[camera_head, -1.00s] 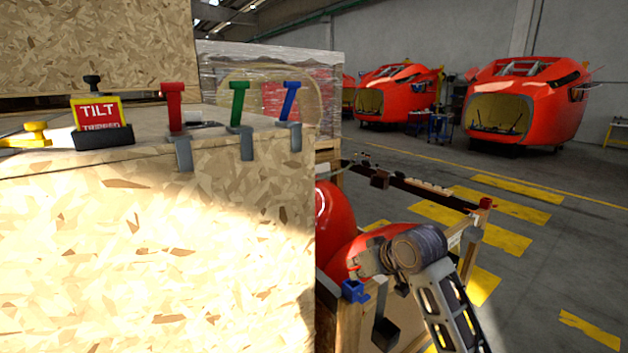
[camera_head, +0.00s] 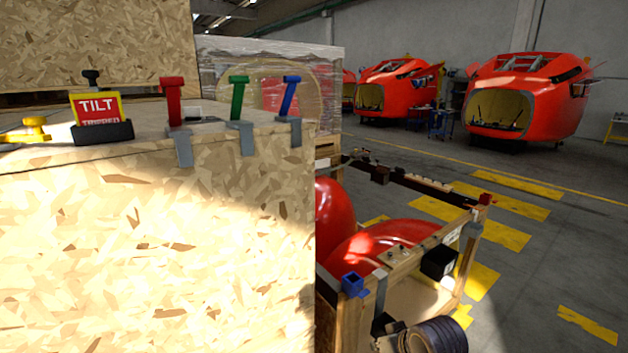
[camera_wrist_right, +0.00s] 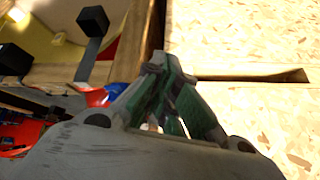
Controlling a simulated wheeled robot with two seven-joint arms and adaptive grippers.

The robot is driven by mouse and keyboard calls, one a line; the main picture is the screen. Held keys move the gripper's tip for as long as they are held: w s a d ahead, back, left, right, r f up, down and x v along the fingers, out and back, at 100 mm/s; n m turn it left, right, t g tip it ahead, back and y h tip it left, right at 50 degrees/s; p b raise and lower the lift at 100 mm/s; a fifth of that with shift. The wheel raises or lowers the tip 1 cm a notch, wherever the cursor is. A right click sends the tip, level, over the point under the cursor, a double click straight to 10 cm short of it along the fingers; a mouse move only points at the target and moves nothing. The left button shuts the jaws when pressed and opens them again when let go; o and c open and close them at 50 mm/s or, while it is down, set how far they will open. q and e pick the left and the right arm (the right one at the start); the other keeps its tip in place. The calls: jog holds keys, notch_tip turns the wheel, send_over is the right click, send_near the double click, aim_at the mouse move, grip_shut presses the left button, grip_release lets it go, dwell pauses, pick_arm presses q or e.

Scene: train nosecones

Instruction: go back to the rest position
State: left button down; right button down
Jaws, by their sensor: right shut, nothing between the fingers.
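My right gripper (camera_wrist_right: 154,68) shows in the right wrist view with its green-sided fingers together and nothing between them. Its tips point toward a wooden edge and the pale chipboard face of a crate. In the head view only a dark, ribbed round part of my right arm (camera_head: 437,335) shows at the bottom edge, in front of the open wooden crate (camera_head: 462,262). The gripper itself cannot be made out there. My left gripper is in neither view.
A large chipboard crate (camera_head: 150,250) fills the left. On its top stand a TILT sign (camera_head: 97,108) and red (camera_head: 172,100), green (camera_head: 239,100) and blue (camera_head: 290,95) clamps. Red rounded parts (camera_head: 385,240) lie in the open crate. Open floor (camera_head: 570,250) lies right.

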jog(key=shift+s+d+f+g+h, duration=0.6)
jog(key=shift+s+d+f, duration=1.4)
jog(key=shift+s, duration=2.15)
jog(key=shift+s+d+f+g+h, duration=0.55)
jog(key=shift+s+d+f, duration=0.7)
jog(key=shift+s+f, duration=2.1)
jog(key=s+f+g, duration=0.1)
jog(key=s+f, duration=0.1)
jog(key=f, duration=1.4)
jog(key=s+f, duration=0.2)
jog(key=f, duration=1.4)
jog(key=s+d+f, duration=0.2)
jog(key=s+f, duration=0.8)
jog(key=s, duration=0.1)
jog(key=s+d+f+g+b, duration=0.1)
jog(key=s+d+f, duration=0.1)
jog(key=s+f, duration=0.8)
jog(key=shift+s, duration=0.7)
jog(key=shift+f+g, duration=0.1)
jog(key=shift+g, duration=0.15)
